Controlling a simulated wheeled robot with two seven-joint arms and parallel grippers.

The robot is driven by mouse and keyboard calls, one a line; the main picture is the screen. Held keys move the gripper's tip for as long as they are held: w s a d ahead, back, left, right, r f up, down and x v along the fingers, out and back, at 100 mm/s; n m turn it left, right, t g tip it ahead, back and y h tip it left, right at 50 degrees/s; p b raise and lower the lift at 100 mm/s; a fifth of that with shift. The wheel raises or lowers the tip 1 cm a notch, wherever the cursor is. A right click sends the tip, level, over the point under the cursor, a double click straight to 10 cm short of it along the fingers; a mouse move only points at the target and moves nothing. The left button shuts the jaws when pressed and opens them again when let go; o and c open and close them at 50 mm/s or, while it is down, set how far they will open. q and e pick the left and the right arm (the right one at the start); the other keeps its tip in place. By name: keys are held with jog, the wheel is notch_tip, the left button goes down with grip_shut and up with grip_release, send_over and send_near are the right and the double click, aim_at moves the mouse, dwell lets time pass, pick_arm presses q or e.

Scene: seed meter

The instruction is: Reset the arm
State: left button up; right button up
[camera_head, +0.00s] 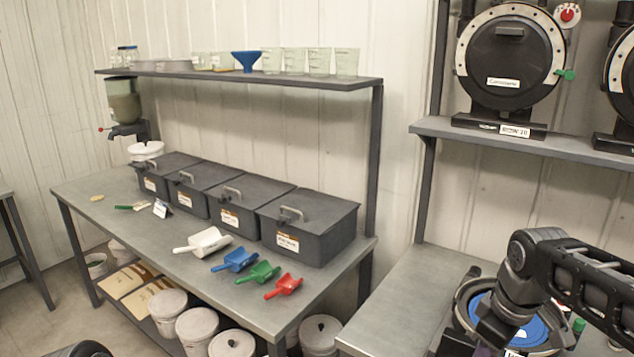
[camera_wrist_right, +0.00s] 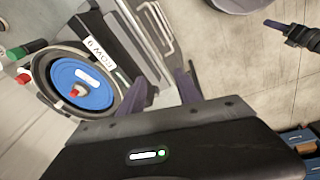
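My right arm (camera_head: 560,270) reaches in from the right in the head view, over a seed meter with a blue disc (camera_head: 530,318). In the right wrist view my right gripper (camera_wrist_right: 160,85) has its two purple fingers apart with nothing between them. The blue disc (camera_wrist_right: 82,84) with a red knob (camera_wrist_right: 78,91) lies left of the fingers, beside a "ROW 9" label (camera_wrist_right: 96,54). A dark arm end with a purple tip, seemingly my left gripper (camera_wrist_right: 280,26), shows at the upper right of the wrist view; its fingers cannot be told apart.
A bench holds several lidded grey bins (camera_head: 310,220) and white, blue, green and red scoops (camera_head: 284,287). White buckets (camera_head: 196,328) stand below. A shelf (camera_head: 250,79) carries clear cups and a blue funnel (camera_head: 246,60). The "ROW 10" meter (camera_head: 508,60) stands on the right shelf.

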jog(key=w+a+f+m+t+y, duration=0.2)
jog(key=w+a+f+m+t, duration=0.1)
jog(key=w+a+f, duration=0.4)
jog(key=s+a+f+m+y, duration=0.15)
jog(key=a+f, duration=0.25)
jog(key=f, duration=0.4)
jog(key=s+a+f+m, duration=0.1)
jog(key=a+f+m, duration=0.1)
jog(key=a+f, duration=0.5)
jog(key=s+a+f+m+g, duration=0.1)
jog(key=s+a+f+g, duration=0.1)
jog(key=s+f, duration=0.8)
jog(key=s+a+f+m+g, duration=0.1)
jog(key=s+a+f, duration=0.3)
jog(key=s+f, duration=0.5)
jog(key=s+g, duration=0.1)
jog(key=s, duration=0.3)
jog(key=shift+s+f+g+y, duration=0.3)
jog(key=shift+f+g+y, duration=0.05)
jog(key=shift+g, duration=0.05)
jog(key=shift+d+m, duration=0.1)
jog(key=shift+m, duration=0.25)
